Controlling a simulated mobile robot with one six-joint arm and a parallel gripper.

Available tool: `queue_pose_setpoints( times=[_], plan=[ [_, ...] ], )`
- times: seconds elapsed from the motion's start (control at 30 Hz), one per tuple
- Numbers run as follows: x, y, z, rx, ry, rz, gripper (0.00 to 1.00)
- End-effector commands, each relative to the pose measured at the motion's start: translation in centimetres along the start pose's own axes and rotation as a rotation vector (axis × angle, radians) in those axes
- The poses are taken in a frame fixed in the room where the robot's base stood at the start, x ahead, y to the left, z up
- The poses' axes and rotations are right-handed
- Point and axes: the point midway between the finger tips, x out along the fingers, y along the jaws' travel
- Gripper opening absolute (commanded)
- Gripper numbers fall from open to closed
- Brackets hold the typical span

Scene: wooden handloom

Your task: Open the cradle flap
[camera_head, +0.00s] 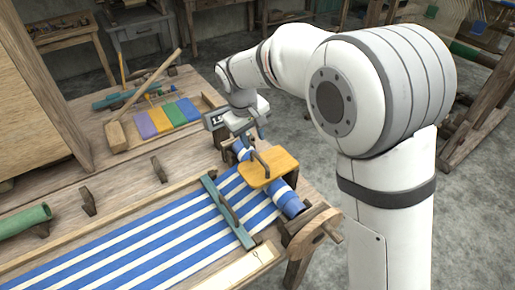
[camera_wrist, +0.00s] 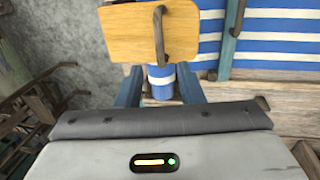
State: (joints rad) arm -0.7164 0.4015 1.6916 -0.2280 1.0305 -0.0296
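The cradle flap is a yellow-orange wooden board (camera_head: 274,170) lying over the blue-and-white striped cloth roll (camera_head: 289,203), near the right end of the loom. A dark curved handle (camera_head: 261,163) stands on the board. In the wrist view the flap (camera_wrist: 130,34) is ahead, with its handle (camera_wrist: 160,32) upright near its right part. My gripper (camera_head: 248,140) is just behind the flap in the head view. In the wrist view my gripper's two blue fingers (camera_wrist: 161,78) are spread apart, with the cloth roll (camera_wrist: 161,88) showing between them. I see nothing held.
A blue-green bar (camera_head: 228,212) crosses the striped cloth (camera_head: 120,250) left of the flap. A wooden wheel-like end piece (camera_head: 312,235) sits at the roll's near end.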

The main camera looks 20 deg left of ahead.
Motion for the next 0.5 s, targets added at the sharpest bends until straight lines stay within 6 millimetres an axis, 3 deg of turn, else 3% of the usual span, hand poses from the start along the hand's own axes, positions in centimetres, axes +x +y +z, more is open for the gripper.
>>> queue_pose_setpoints(
  times=[0.3, 0.5],
  plan=[
    [4.9, 0.0, 0.1, -0.002, -0.005, -0.001, 0.34],
    [6.9, 0.0, 0.1, 0.000, -0.003, -0.001, 0.34]
  ],
)
